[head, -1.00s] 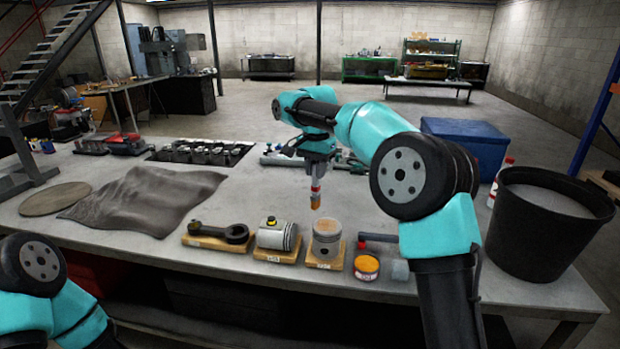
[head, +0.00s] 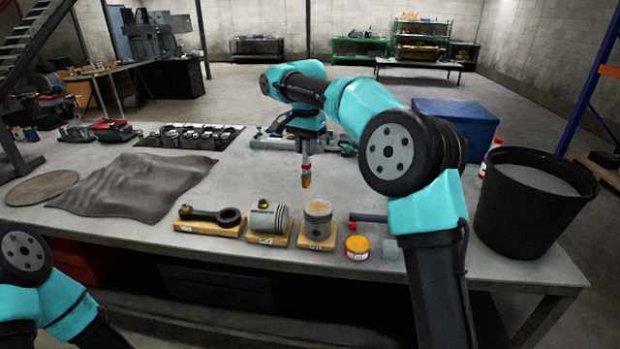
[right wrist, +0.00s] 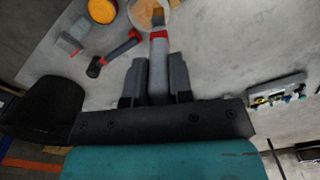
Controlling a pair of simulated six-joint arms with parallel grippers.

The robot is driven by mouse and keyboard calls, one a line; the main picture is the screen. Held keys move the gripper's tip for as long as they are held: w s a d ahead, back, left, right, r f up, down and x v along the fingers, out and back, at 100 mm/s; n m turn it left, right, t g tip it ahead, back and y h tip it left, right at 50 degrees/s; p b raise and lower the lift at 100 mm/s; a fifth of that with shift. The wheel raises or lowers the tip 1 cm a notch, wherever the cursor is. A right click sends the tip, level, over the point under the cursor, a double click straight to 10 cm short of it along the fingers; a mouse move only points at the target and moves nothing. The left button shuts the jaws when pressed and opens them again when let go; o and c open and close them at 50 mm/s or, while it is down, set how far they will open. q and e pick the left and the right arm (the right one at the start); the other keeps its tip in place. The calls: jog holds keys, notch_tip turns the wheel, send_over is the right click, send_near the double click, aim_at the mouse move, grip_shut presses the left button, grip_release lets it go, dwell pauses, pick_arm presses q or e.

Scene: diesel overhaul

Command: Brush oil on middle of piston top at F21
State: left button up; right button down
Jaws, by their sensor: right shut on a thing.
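The piston (head: 318,224) stands upright on a wooden block (head: 316,242), its round top facing up. The small label on the block is too small to read. My right gripper (head: 304,149) is shut on the brush (head: 306,168), which hangs bristles down, with a red band above orange-brown bristles. In the head view the bristles show above and slightly left of the piston top, seemingly apart from it. In the right wrist view the bristles (right wrist: 158,17) overlap the piston's round top (right wrist: 147,22); contact cannot be told there. My left gripper is out of view.
An orange-topped tin (head: 357,247) and a grey block stand right of the piston. A second piston (head: 269,217) and a connecting rod (head: 211,215) are at left. A black bucket (head: 533,215) stands at right.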

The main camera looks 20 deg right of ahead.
jog(key=s+d, duration=0.1)
jog(key=d, duration=0.6)
